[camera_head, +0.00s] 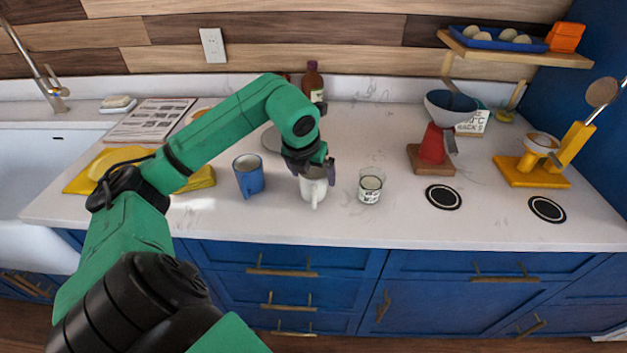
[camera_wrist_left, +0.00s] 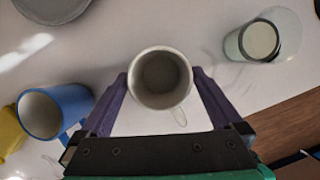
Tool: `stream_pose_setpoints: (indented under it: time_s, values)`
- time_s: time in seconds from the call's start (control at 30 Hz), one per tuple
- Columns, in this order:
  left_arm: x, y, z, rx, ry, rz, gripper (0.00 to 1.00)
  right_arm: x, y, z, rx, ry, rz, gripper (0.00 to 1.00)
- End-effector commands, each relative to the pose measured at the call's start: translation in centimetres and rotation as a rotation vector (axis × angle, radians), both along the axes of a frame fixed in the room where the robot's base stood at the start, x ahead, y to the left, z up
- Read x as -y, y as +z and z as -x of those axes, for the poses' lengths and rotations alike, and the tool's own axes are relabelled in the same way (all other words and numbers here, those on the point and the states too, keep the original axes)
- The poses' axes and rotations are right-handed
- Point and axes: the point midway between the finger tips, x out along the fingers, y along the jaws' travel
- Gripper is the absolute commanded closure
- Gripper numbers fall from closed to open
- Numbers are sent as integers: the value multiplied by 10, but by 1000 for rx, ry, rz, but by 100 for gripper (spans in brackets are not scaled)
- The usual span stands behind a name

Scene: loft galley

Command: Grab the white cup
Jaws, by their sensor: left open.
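The white cup (camera_head: 314,188) stands upright on the white counter, with its handle toward the front edge. In the left wrist view the white cup (camera_wrist_left: 160,80) shows from above, its inside empty. My left gripper (camera_head: 318,170) is over it, pointing down. In the left wrist view my left gripper (camera_wrist_left: 160,88) is open, with one purple finger on each side of the cup. I cannot tell whether the fingers touch it. My right gripper is not in view.
A blue mug (camera_head: 249,178) stands to the left of the cup and a glass with a label (camera_head: 370,187) to the right. Behind are a grey plate (camera_head: 272,139) and a brown bottle (camera_head: 313,82). A red coffee stand (camera_head: 433,145) is farther right. The counter's front is clear.

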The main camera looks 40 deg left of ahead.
Motion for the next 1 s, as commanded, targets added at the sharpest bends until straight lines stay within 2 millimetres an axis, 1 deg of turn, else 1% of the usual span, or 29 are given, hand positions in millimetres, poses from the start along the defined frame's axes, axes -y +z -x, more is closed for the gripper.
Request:
stream_pose_setpoints:
  time_s: [0.03, 0.07, 0.1, 0.17, 0.2, 0.23, 0.27, 0.53, 0.67, 0.77, 1.0]
  values:
    - [0, 0, 0, 0, 0, 0, 0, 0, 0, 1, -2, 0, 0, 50]
    - [0, 0, 0, 0, 0, 0, 12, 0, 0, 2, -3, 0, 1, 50]
    - [0, 0, 0, 0, 0, 0, 27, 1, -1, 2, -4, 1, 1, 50]
    - [0, 0, 0, 0, 0, 0, 50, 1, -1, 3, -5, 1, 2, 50]
    - [0, 0, 0, -1, 0, 0, 65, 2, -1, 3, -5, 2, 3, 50]
    - [0, 0, 0, -1, 0, 0, 76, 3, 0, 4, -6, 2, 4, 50]
    - [0, 1, 0, 1, 0, 0, 82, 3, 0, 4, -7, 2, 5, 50]
    - [0, 3, 0, 1, 0, 0, 82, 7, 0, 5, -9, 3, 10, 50]
    - [0, 16, -1, 5, 0, 1, 82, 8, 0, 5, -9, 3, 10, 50]
    - [0, 41, -1, 9, 1, 1, 82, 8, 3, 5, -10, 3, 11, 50]
    - [1, 131, -1, 8, -2, 3, 82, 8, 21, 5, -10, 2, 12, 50]
